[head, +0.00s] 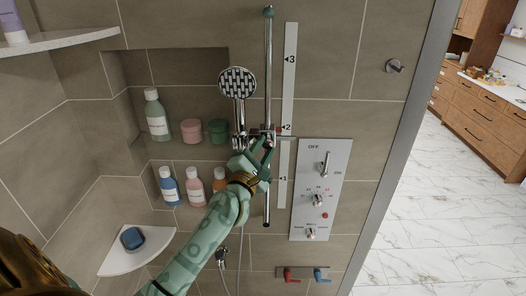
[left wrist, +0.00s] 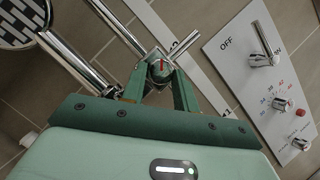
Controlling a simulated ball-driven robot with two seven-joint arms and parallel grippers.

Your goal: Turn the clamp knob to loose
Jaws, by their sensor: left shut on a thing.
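The clamp on the chrome riser rail (head: 268,75) holds the hand shower (head: 238,84) near the 2 mark of the scale strip. Its clamp knob (left wrist: 160,67), grey with a red mark on its face, shows in the left wrist view. A short chrome bar (left wrist: 183,46) slants up and right beside it. My left gripper (head: 262,152) is shut on the knob, with one green finger on each side; it also shows in the left wrist view (left wrist: 160,78). In the head view the fingers hide most of the knob. My right gripper is not in view.
A control panel (head: 321,200) with a lever and knobs is close on the right. Several bottles and jars stand in the niche on the left, including a green bottle (head: 156,118). A corner shelf (head: 118,264) holds a blue item.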

